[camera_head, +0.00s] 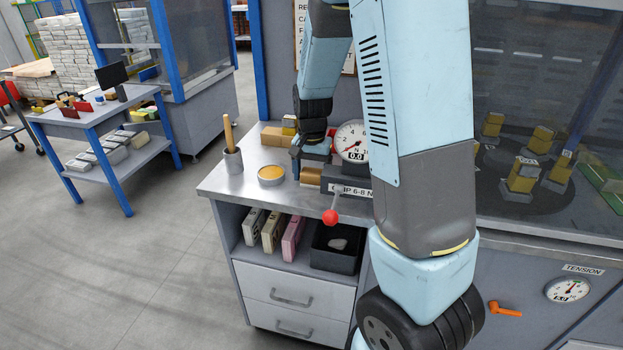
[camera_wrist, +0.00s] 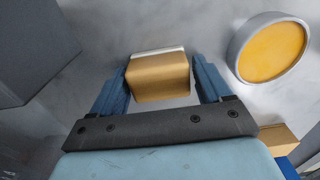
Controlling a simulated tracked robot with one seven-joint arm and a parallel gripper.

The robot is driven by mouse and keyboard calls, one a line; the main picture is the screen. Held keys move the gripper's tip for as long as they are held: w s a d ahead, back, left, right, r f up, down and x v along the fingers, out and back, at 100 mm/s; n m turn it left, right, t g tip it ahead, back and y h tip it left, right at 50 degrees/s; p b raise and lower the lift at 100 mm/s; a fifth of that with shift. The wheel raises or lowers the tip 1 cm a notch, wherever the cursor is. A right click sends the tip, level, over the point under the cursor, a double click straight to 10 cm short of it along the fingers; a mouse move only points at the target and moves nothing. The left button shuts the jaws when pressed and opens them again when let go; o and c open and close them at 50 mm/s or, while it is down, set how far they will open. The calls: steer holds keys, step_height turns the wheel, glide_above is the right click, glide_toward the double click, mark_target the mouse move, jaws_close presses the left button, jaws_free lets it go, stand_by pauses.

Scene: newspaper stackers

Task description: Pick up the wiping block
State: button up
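The wiping block, tan with a pale layer along its far lower edge, sits between my fingers in the wrist view (camera_wrist: 160,80). My gripper (camera_wrist: 163,84) is open, with one blue finger on each side of the block. The left finger looks very close to it, and a narrow gap shows at the right; I cannot tell whether either touches. In the head view my gripper (camera_head: 311,166) is low over the grey bench top, between the yellow dish and the dial scale. A bit of tan block (camera_head: 308,189) shows below it there, partly hidden by the gripper.
A round dish with yellow filling (camera_head: 271,174) and a brush holder (camera_head: 233,160) stand left of my gripper. The dial scale (camera_head: 351,143) and a red-knobbed lever (camera_head: 330,216) are close on the right. Another tan block (camera_head: 276,136) lies behind. Bare bench top shows at front left.

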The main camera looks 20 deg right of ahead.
mark_target(312, 171)
steer(key=c, duration=0.7)
steer(key=shift+r, duration=0.1)
step_height(312, 171, up, 10)
steer(key=shift+f, duration=0.1)
stand_by(0.3)
steer(key=o, duration=0.5)
steer(key=shift+c, duration=0.2)
steer(key=c, duration=0.3)
